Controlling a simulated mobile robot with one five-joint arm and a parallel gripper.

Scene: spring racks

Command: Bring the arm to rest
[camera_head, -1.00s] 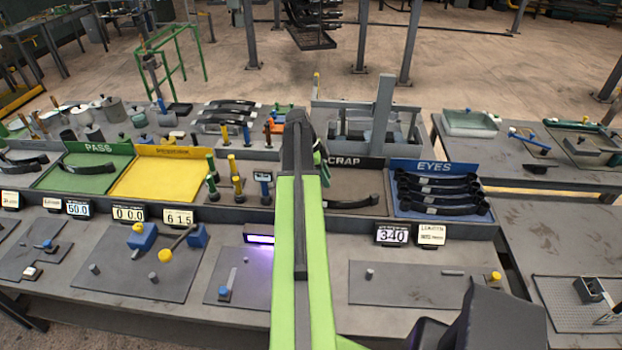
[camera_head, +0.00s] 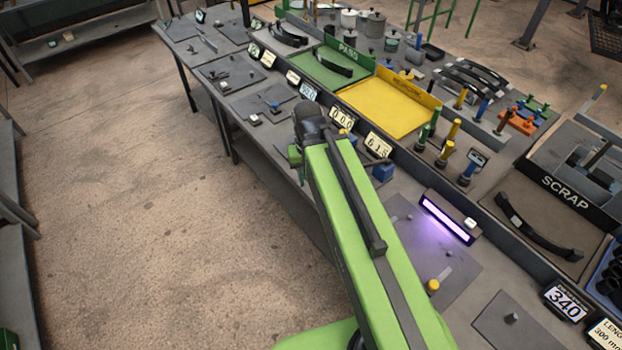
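My green arm reaches up from the bottom of the head view, across the near edge of the workbench. A small green and dark part of my gripper (camera_head: 298,160) shows just below and left of that joint. The fingers are mostly hidden behind the arm, so I cannot tell whether they are open or shut, or whether they hold anything.
The bench holds a green PASS tray (camera_head: 333,68), a yellow tray (camera_head: 385,108) and a SCRAP tray (camera_head: 525,205) with a dark curved spring leaf (camera_head: 538,232). A lit purple lamp (camera_head: 446,220) stands nearby. Open floor (camera_head: 150,200) lies to the left.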

